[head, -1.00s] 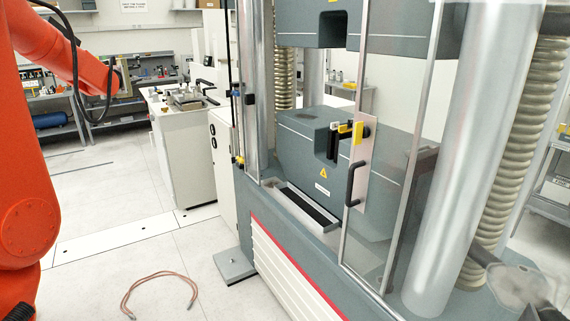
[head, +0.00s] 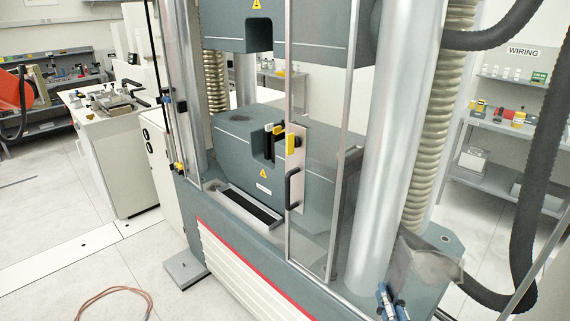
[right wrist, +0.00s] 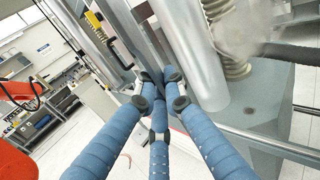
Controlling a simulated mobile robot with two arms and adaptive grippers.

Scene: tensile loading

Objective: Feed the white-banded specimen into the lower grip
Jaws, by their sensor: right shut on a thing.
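The lower grip (head: 225,140) is a dark grey block with a notch in the testing machine. Its opening is partly behind the clear guard door (head: 316,215), near black and yellow parts. My right gripper (head: 392,302) shows at the bottom edge, in front of the thick right column and well short of the lower grip. In the right wrist view its blue fingers (right wrist: 155,85) close together at their dark tips. What they hold is hidden, and I cannot make out the white-banded specimen in any view. My left gripper is not in view.
The door's metal frame and black handle (head: 293,188) stand in front of the grip. The upper grip (head: 258,38) hangs above. A crumpled-looking grey thing (head: 430,265) lies right of the column base. A reddish cable (head: 112,303) lies on the floor.

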